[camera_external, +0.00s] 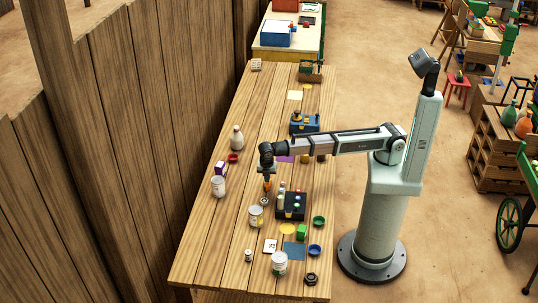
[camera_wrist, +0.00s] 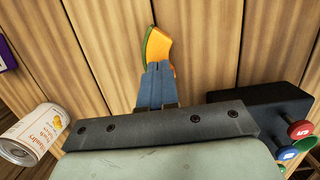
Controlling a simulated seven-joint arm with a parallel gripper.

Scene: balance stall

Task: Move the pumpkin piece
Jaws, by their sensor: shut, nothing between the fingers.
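The pumpkin piece (camera_wrist: 158,45) is a curved orange wedge with a green rind along its left side. In the wrist view it lies over the table planks, just beyond my fingertips, which hide part of its near end. In the external view a small orange patch (camera_external: 268,186) shows right below my gripper (camera_external: 267,176). My gripper (camera_wrist: 157,68) points down with its blue-grey fingers together and nothing between them. I cannot tell whether the fingertips touch the piece.
A black box (camera_external: 290,212) with coloured knobs stands right of the gripper. A white bottle (camera_external: 237,138), a purple box (camera_external: 220,168) and another can (camera_external: 218,187) stand left. Bare planks (camera_external: 205,240) are free at front left.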

